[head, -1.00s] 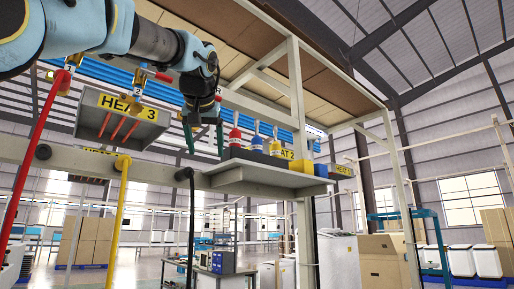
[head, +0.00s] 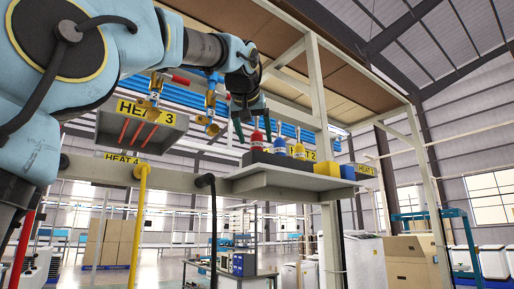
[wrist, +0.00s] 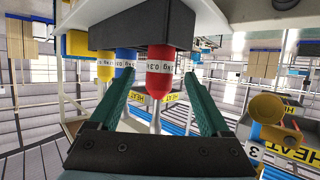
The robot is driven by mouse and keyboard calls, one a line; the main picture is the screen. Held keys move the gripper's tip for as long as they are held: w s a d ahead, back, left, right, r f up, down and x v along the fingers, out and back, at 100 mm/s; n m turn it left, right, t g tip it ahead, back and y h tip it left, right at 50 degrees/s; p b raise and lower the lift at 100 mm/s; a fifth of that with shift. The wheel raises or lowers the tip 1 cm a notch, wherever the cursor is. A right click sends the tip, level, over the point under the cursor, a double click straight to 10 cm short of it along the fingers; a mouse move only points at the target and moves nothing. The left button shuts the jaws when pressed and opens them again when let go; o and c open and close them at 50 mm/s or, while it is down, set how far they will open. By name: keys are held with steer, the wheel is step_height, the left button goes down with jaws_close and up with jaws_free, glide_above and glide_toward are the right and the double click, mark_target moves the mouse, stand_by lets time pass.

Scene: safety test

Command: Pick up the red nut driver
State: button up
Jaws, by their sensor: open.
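The red nut driver (head: 257,139) stands upright at the left end of a dark holder block (head: 270,160) on a grey shelf. It has a red handle with a white label band and a thin metal shaft. My gripper (head: 254,132) is open, its two green fingers appearing on either side of the red handle in the head view. In the wrist view, which is upside down, the red nut driver (wrist: 160,78) shows between the fingers (wrist: 155,88). I see no clear contact, and the exact depth is hard to tell.
A blue driver (head: 279,147) and a yellow driver (head: 299,151) stand to the right in the same block. Yellow blocks (head: 328,169) sit farther right on the grey shelf (head: 285,183). Valves (head: 210,103) and a HEAT 3 box are at left.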

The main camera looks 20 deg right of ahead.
mark_target(255, 139)
steer(key=p+x, duration=0.1)
steer(key=x, duration=0.2)
steer(key=shift+w+d+f, duration=0.15)
steer(key=shift+w+d, duration=0.05)
steer(key=shift+w, duration=0.1)
jaws_close()
stand_by(0.4)
